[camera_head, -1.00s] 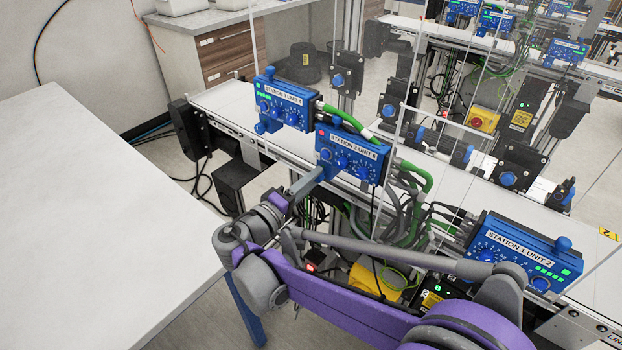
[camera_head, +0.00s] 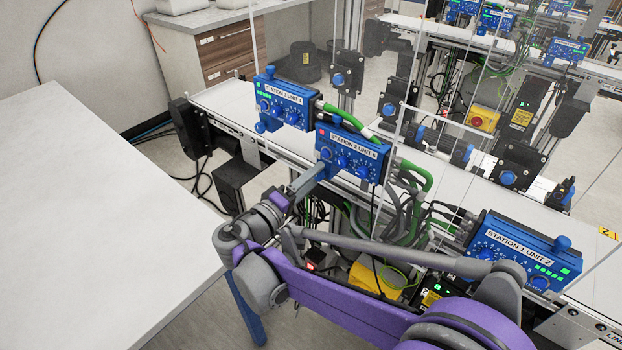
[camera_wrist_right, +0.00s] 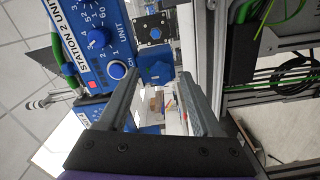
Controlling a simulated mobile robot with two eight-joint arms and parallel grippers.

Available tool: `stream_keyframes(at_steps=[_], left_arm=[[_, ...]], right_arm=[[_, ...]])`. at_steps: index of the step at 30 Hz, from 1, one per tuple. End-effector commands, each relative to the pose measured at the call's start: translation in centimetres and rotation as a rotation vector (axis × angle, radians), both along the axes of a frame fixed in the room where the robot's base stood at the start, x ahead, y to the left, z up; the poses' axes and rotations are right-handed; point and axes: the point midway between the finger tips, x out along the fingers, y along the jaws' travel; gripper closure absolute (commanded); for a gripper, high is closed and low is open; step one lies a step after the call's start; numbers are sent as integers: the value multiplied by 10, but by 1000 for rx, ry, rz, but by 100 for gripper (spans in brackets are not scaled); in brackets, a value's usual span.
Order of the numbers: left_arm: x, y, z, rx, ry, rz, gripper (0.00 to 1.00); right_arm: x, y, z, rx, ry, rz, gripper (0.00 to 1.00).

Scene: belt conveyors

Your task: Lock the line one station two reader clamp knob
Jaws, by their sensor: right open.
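The blue reader box labelled station 2 (camera_head: 352,152) is mounted at the side of the conveyor, with dials on its face and a red light at its upper left. In the right wrist view, the box face (camera_wrist_right: 84,37) is at the left, turned sideways. A blue knob (camera_wrist_right: 156,68) shows between and just beyond the fingertips of my right gripper (camera_wrist_right: 160,77). I cannot tell whether they touch it. My right gripper (camera_head: 312,176) is open at the box's lower left corner and hides the knob in the head view. My left gripper is not in view.
A similar station 1 unit 4 box (camera_head: 285,103) is just left, and a station 1 unit 2 box (camera_head: 515,254) is at the right. Green and grey cables (camera_head: 405,200) hang beside the station 2 box. A bare white table (camera_head: 85,210) fills the left.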

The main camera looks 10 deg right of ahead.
Motion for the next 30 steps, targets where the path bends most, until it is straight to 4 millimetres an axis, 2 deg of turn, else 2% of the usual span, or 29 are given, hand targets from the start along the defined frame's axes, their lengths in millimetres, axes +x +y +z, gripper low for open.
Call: stream_keyframes(at_steps=[5, 8, 15, 21, 30], left_arm=[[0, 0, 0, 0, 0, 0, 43], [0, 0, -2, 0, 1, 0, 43], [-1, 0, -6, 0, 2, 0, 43], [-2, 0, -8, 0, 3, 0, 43], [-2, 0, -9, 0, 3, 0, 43]], right_arm=[[-2, 3, 0, 1, 1, 0, 34], [-9, 13, -1, 1, 1, 3, 34], [-39, 52, -1, 2, 0, 6, 34], [-59, 76, -1, 0, 0, 2, 34], [-67, 86, 0, 0, 0, 0, 34]])
